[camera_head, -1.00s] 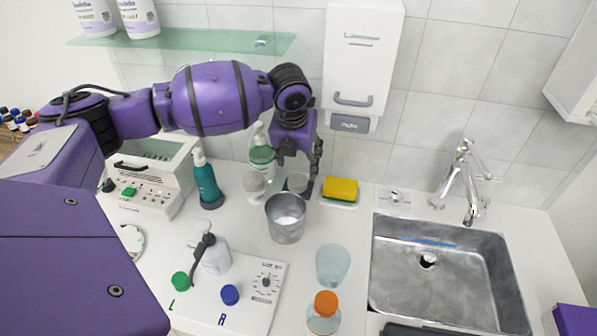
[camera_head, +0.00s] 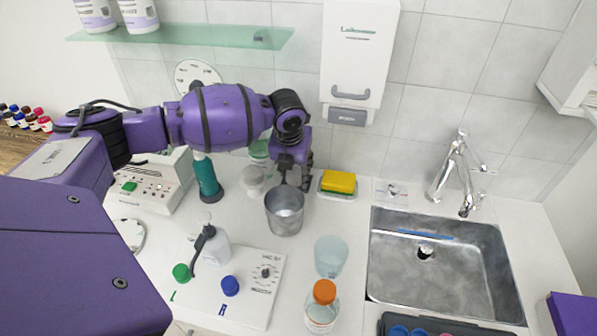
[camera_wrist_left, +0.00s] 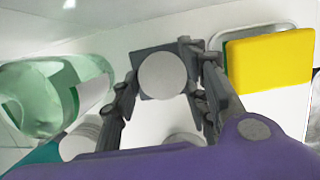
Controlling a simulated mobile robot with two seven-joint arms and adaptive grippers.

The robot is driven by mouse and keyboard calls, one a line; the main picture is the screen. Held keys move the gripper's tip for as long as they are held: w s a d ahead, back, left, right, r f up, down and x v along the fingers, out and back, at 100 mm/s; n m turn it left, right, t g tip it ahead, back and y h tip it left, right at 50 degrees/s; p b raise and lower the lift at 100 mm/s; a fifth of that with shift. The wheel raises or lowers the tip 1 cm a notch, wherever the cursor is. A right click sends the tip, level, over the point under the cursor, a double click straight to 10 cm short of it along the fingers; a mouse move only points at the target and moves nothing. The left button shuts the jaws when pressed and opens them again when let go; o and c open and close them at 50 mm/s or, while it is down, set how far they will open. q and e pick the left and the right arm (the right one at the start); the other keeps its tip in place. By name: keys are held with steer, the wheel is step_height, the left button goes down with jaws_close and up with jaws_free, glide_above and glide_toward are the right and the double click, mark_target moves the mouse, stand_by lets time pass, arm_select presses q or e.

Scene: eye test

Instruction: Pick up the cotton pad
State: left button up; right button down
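In the left wrist view a round, pale grey-white disc (camera_wrist_left: 163,76), which looks like the cotton pad, lies against a dark square piece (camera_wrist_left: 146,88). My left gripper (camera_wrist_left: 168,78) has its two dark fingers spread, one on each side of the disc; I cannot tell whether they touch it. In the head view my left gripper (camera_head: 294,180) points down just behind the metal cup (camera_head: 284,222), and the pad there is mostly hidden by the cup and fingers. My right gripper is not in view.
A yellow-green sponge (camera_head: 338,182) on a dish is close right of the gripper. A white jar (camera_head: 253,182) and teal bottle (camera_head: 207,177) stand left. A clear beaker (camera_head: 330,257) and orange-capped bottle (camera_head: 322,308) stand in front. The sink (camera_head: 440,290) is right.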

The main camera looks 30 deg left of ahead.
mark_target(296, 171)
arm_select(q)
steer(key=shift+c, duration=0.4)
steer(key=shift+r, duration=0.5)
step_height(296, 171, up, 2)
steer(key=shift+r, duration=0.15)
steer(key=s+r, duration=0.3)
steer(key=s, duration=0.1)
steer(key=s+r, duration=0.3)
steer(key=s, duration=0.2)
steer(key=s+r+p, duration=0.1)
steer(key=s+r, duration=0.2)
steer(key=s, duration=0.2)
steer(key=shift+r, duration=0.35)
steer(key=shift+o, duration=0.7)
steer(key=c, duration=0.5)
